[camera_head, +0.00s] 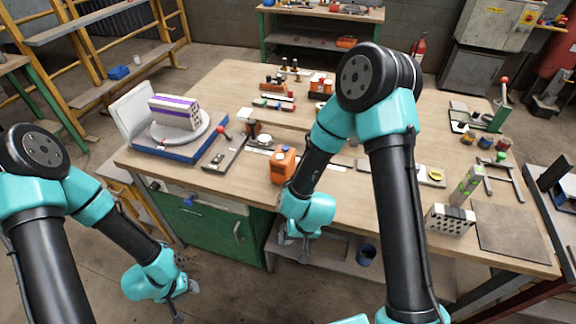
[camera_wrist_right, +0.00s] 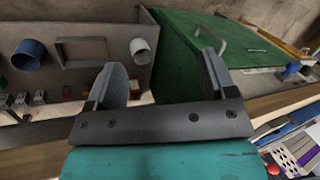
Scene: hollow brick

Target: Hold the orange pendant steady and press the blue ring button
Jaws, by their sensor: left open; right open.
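The orange pendant (camera_head: 284,165) stands on the workbench near its front edge, left of my right forearm. A blue ring button cannot be made out on it at this size. My right gripper (camera_head: 304,254) hangs below and in front of the bench edge, apart from the pendant. In the right wrist view its jaws (camera_wrist_right: 165,82) are open and empty, facing the bench's underside; the pendant does not show there. My left gripper (camera_head: 180,305) is open, low in front of the bench at the lower left, far from the pendant.
The workbench (camera_head: 240,90) carries a turntable with a hollow brick (camera_head: 176,111) at the left and another hollow brick (camera_head: 450,219) at the right. A green cabinet (camera_head: 215,228) sits beneath; it fills the right wrist view's upper middle (camera_wrist_right: 190,50). A blue cup (camera_wrist_right: 28,54) stands on the lower shelf.

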